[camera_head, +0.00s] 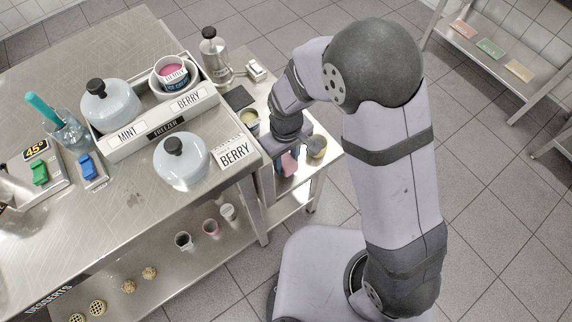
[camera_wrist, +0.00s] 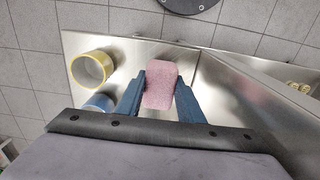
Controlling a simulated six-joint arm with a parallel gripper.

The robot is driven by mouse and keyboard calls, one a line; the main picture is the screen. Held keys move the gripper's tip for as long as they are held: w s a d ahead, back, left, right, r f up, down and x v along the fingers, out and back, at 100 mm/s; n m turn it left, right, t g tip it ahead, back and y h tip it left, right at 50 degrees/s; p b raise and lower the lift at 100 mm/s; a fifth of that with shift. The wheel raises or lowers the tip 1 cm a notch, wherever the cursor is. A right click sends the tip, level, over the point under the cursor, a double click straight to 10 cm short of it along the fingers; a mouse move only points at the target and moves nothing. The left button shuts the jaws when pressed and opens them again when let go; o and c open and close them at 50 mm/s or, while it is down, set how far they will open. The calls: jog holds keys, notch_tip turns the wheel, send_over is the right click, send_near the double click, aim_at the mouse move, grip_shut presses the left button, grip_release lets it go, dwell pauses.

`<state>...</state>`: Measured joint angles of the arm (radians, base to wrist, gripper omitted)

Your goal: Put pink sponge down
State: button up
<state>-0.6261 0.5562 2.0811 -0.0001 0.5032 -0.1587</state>
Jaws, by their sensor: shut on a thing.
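The pink sponge (camera_wrist: 161,86) is held upright between the two blue fingers of my gripper (camera_wrist: 160,92) in the wrist view. The gripper is shut on it, with a finger against each side. Beyond it lies a steel surface (camera_wrist: 140,50); I cannot tell whether the sponge touches it. In the head view the sponge (camera_head: 290,163) shows as a small pink patch under my wrist, at the small steel side table (camera_head: 318,168). My arm hides much of the gripper there.
A yellow-rimmed cup (camera_wrist: 92,68) and a bluish cup (camera_wrist: 99,102) stand left of the sponge. In the head view, the counter with pots (camera_head: 182,160) is left of my gripper.

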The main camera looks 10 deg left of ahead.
aim_at(286, 167)
jog(key=shift+f, duration=1.75)
jog(key=shift+f, duration=0.1)
jog(key=shift+f, duration=0.1)
jog(key=o, duration=1)
notch_tip(286, 167, up, 12)
jog(key=shift+r, duration=0.2)
